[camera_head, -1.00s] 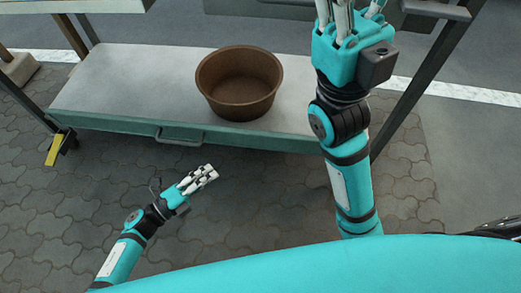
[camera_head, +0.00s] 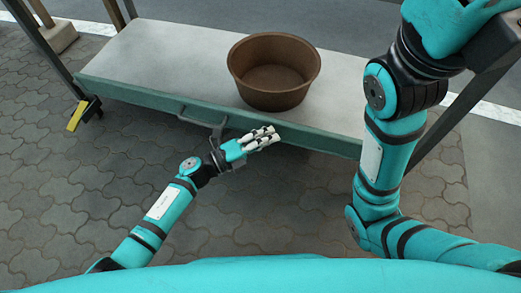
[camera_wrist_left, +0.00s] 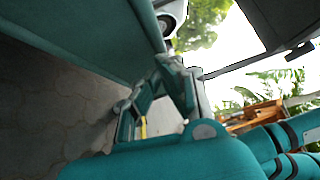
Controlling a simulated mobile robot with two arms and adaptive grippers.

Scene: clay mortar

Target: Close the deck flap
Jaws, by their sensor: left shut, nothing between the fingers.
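A grey-topped deck with a teal front edge (camera_head: 310,134) lies across the head view, and a handle (camera_head: 200,119) is on that edge. Which part is the flap, I cannot tell for sure. My left gripper (camera_head: 263,138) is shut and empty, at the teal edge just right of the handle. It overlaps the edge in the picture; whether it touches, I cannot tell. In the left wrist view, a teal panel (camera_wrist_left: 80,30) runs along the upper left. My right gripper's teal base (camera_head: 450,25) shows at the top right; its fingers are out of frame.
A brown clay bowl (camera_head: 273,72) stands on the deck, near its front edge. Dark posts rise at both ends of the deck. A yellow tab (camera_head: 77,116) is at the left post. The paved ground in front of the deck is clear.

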